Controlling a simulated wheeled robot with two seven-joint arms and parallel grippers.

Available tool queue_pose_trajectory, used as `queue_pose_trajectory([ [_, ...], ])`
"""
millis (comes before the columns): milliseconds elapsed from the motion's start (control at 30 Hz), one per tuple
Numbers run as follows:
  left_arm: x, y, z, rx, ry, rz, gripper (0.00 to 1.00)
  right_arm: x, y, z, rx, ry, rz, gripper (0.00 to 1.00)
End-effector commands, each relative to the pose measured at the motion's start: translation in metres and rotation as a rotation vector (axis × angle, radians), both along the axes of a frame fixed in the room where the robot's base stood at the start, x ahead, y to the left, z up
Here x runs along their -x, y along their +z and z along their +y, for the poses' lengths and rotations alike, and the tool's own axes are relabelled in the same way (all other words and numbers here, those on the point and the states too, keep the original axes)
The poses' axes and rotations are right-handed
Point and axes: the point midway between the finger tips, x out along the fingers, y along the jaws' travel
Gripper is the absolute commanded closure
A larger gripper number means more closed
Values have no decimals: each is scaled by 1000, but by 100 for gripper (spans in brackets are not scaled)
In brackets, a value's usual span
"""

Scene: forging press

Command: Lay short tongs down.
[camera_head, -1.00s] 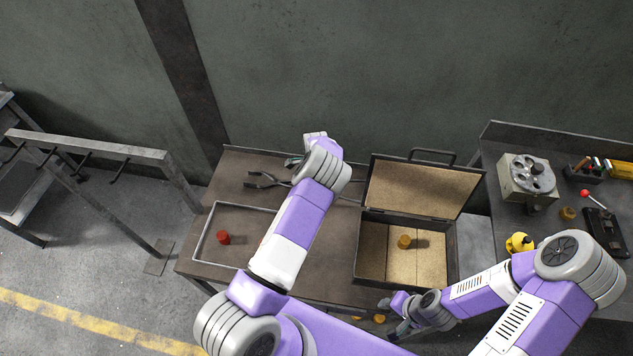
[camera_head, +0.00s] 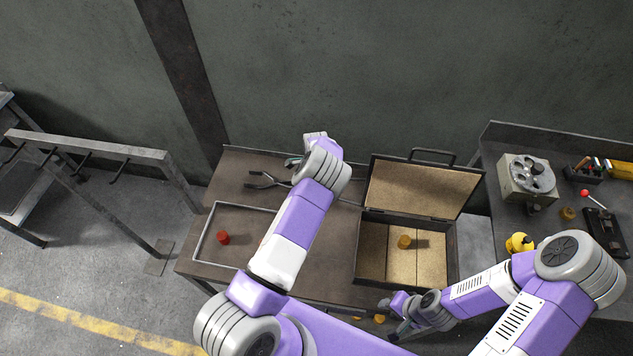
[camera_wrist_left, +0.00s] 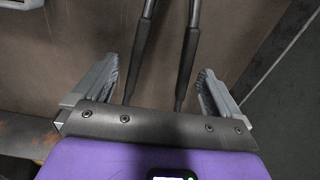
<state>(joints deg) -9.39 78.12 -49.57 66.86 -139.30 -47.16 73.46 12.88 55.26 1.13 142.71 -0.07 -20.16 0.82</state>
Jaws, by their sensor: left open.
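In the left wrist view, the two tong handles (camera_wrist_left: 187,55) run between the spread fingers of my left gripper (camera_wrist_left: 158,80), with gaps on both sides. My left gripper is open; in the head view only a bit of it (camera_head: 293,162) shows beside my forearm. My right gripper (camera_head: 396,331) hangs near the table's front right corner, and its jaw opening is unclear.
A shallow tray (camera_head: 205,245) with a red knobbed piece (camera_head: 222,238) is at the table's left. An open case (camera_head: 372,238) holds a brass piece (camera_head: 404,242). A bench with a grey device (camera_head: 527,178) stands right. A hook rack (camera_head: 90,145) stands left.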

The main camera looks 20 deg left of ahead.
Motion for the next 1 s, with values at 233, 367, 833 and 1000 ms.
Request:
queue_pose_trajectory([
  [233, 1, 0, 0, 1, 0, 3, 0, 0, 0, 0, 0, 0, 0, 63],
  [367, 0, 13, 0, -1, 0, 1, 0, 0, 1, 0, 0, 0, 0, 63],
  [833, 0, 74, 1, 0, 0, 1, 0, 0, 3, 0, 0, 0, 0, 63],
  [1000, 1, 76, 1, 0, 0, 1, 0, 0, 3, 0, 0, 0, 0, 63],
])
